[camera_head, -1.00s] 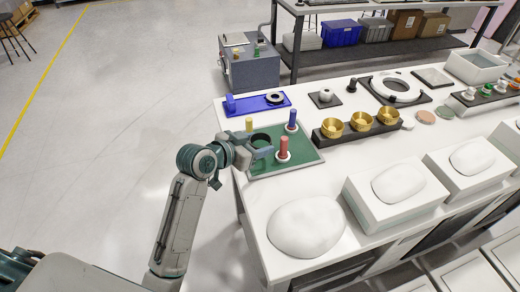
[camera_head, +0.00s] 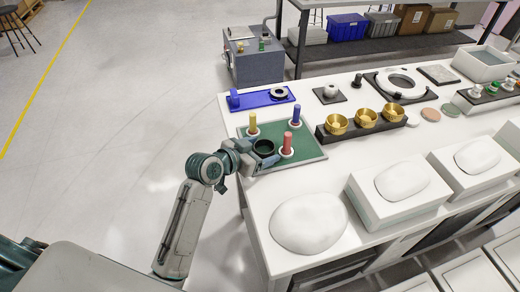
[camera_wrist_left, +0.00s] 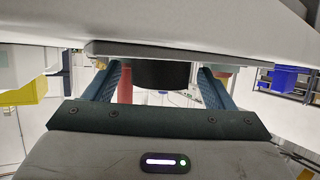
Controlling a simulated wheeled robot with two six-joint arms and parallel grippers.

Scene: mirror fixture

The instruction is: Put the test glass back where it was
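A dark round piece, which I take to be the test glass (camera_head: 263,148), is over the green tray (camera_head: 313,152) among the yellow, blue and red pegs. My left gripper (camera_head: 264,154) reaches in from the left with its fingers on either side of this piece and appears to hold it. In the left wrist view the dark piece (camera_wrist_left: 162,75) shows between the two blue fingers; its top and the contact points are hidden. I cannot tell whether it touches the tray. My right gripper is not in view.
A yellow peg (camera_head: 252,124), a blue peg (camera_head: 296,117) and a red peg (camera_head: 287,145) stand close around the gripper. A blue plate (camera_head: 262,98) lies behind. Brass cups on a dark rack (camera_head: 363,129) stand right; a white mound (camera_head: 308,222) lies in front.

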